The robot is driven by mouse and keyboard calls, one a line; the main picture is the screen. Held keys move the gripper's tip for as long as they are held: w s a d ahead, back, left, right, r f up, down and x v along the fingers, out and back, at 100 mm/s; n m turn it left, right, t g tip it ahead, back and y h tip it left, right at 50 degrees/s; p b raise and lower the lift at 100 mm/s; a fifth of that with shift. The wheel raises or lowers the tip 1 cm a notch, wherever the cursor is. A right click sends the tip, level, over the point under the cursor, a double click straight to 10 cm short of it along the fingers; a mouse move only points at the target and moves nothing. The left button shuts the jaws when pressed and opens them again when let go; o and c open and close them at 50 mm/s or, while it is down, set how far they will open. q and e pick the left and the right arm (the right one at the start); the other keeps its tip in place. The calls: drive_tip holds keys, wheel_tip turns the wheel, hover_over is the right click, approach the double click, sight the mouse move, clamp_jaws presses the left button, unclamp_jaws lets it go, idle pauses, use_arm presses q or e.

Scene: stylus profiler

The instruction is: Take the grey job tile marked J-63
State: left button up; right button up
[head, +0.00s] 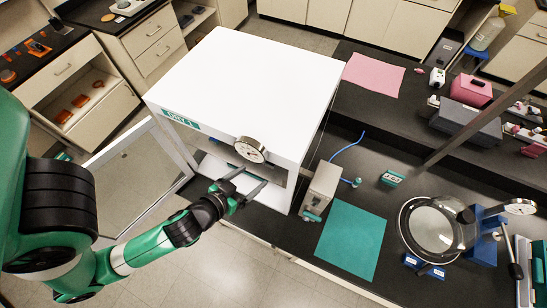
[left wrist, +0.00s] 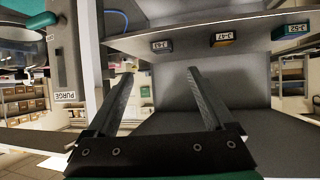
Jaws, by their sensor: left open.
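A white dry cabinet (head: 245,85) stands with its front door (head: 135,180) swung open. My left gripper (head: 250,179) is at the cabinet's open front, with its fingers apart and empty. In the left wrist view, a grey tile (left wrist: 161,45) sits on a shelf inside, beyond and above my open fingers (left wrist: 158,72). Its small label looks like J-63, though the print is hard to read. An amber tile (left wrist: 222,40) and a green tile (left wrist: 291,32) are in the same row to its right. My right gripper is not in view.
A round gauge (head: 249,150) sits on the cabinet's front edge, above my left gripper. A purge box (head: 322,190) with a blue hose stands beside the cabinet. A green mat (head: 350,240), a small labelled green block (head: 392,178) and a glass dome (head: 435,228) are to the right.

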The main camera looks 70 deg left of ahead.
sight(270, 163)
use_arm(q)
drive_tip(key=shift+s+p+x, duration=0.2)
drive_tip(key=shift+p+x, duration=0.4)
drive_tip(key=shift+x, duration=4.5)
drive_tip(key=shift+a+f, duration=0.15)
drive_tip(key=shift+f, duration=0.05)
clamp_jaws()
